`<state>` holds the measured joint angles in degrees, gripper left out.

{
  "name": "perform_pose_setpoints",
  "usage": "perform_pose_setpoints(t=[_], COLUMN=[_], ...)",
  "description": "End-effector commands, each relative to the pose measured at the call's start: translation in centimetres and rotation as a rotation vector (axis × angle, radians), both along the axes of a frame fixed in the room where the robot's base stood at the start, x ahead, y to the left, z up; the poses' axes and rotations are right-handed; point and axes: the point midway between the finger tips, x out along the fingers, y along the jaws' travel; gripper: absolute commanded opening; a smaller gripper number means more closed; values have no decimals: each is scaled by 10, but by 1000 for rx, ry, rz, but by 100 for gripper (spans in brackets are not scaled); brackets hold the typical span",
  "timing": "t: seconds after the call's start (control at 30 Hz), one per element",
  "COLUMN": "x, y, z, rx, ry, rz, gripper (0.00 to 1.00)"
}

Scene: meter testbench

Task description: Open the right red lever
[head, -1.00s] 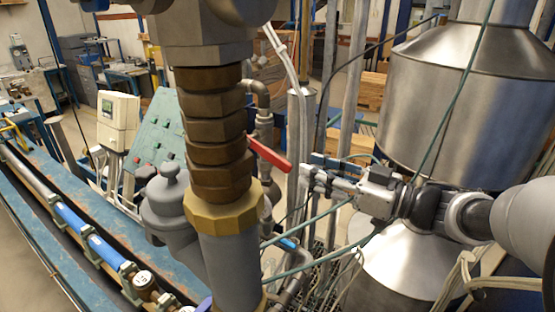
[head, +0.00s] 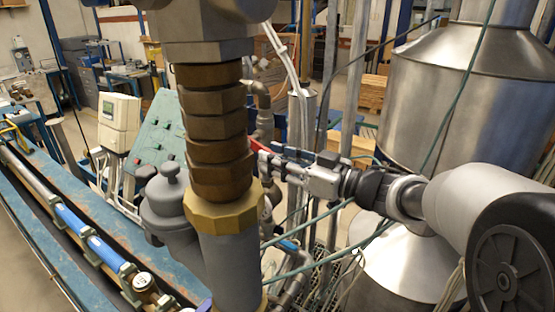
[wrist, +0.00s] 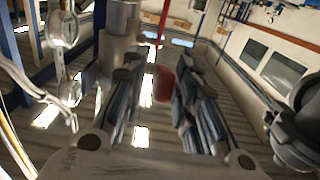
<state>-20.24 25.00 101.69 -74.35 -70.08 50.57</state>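The red lever (head: 256,146) shows as a short strip beside the brass fitting column in the head view; my gripper hides the rest. My gripper (head: 264,162) reaches in from the right, its fingertips close to the column and overlapping the lever. In the wrist view a blurred red end (wrist: 163,84), likely the lever's, lies between the two spread fingers of my gripper (wrist: 157,75). Gaps show on both sides of it, so the fingers are open. Contact with the lever cannot be made out.
The brass and grey pipe column (head: 220,150) stands directly left of my gripper. A steel tank (head: 440,110) is behind my arm. Green cables (head: 310,222) and pipes run below. A green control panel (head: 160,135) stands left of the column.

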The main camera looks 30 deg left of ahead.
Motion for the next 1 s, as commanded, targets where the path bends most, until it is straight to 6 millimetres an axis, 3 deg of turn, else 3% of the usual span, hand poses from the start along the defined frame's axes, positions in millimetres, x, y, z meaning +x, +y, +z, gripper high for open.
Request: perform_pose_setpoints(t=[0.37,1.0], x=[0,3], y=[0,0], z=[0,-1], rx=[0,7], ry=[0,-1], rz=[0,0], gripper=[0,0])
